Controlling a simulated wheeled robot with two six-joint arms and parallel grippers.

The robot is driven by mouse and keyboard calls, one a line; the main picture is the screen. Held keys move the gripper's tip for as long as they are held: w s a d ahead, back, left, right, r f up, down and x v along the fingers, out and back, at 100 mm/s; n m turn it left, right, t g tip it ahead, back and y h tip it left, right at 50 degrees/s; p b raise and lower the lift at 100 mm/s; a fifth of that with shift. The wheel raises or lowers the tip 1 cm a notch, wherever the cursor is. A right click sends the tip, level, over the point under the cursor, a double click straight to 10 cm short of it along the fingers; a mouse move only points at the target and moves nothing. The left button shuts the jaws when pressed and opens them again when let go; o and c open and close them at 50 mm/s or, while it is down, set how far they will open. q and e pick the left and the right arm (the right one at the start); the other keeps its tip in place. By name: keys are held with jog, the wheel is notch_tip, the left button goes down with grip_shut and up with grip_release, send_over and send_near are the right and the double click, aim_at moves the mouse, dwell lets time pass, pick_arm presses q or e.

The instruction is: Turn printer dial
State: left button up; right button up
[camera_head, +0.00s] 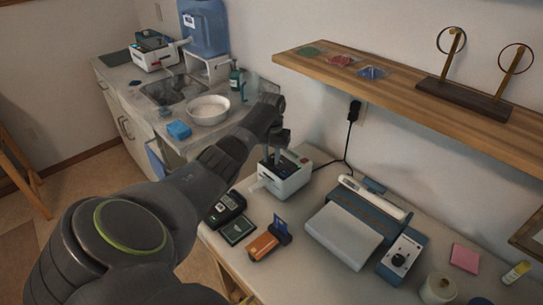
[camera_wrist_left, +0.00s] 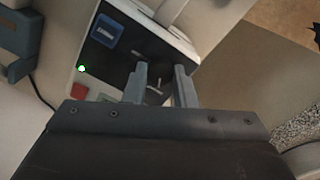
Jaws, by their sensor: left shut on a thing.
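The printer (camera_head: 290,183) is a small white box with a dark top panel on the bench, below the wooden shelf. In the left wrist view its dark panel (camera_wrist_left: 112,52) shows a blue square, a lit green light and a red patch. My left gripper (camera_head: 274,158) points down onto the printer's top. In the left wrist view its two fingers (camera_wrist_left: 160,84) stand on either side of the dial, which is mostly hidden between them. The gripper is shut on the dial. My right gripper is not in view.
A white and blue machine (camera_head: 343,234) with a knob box (camera_head: 400,256) stands right of the printer. A card reader (camera_head: 226,208) and an orange block (camera_head: 262,246) lie in front. The shelf (camera_head: 400,95) overhangs the bench. A similar printer (camera_head: 152,57) stands on the far counter.

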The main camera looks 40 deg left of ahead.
pick_arm(q)
jog(key=shift+r, duration=0.1)
jog(key=shift+r+m+p, duration=0.1)
jog(key=shift+m+p, duration=0.6)
jog(key=shift+m, duration=0.3)
jog(key=m+p, duration=0.1)
jog(key=m, duration=0.1)
jog(key=shift+m, duration=0.3)
jog(key=m+p, duration=0.1)
jog(key=m, duration=0.2)
jog(key=shift+w+m, duration=0.1)
jog(key=shift+m, duration=1.9)
jog(key=o, duration=1)
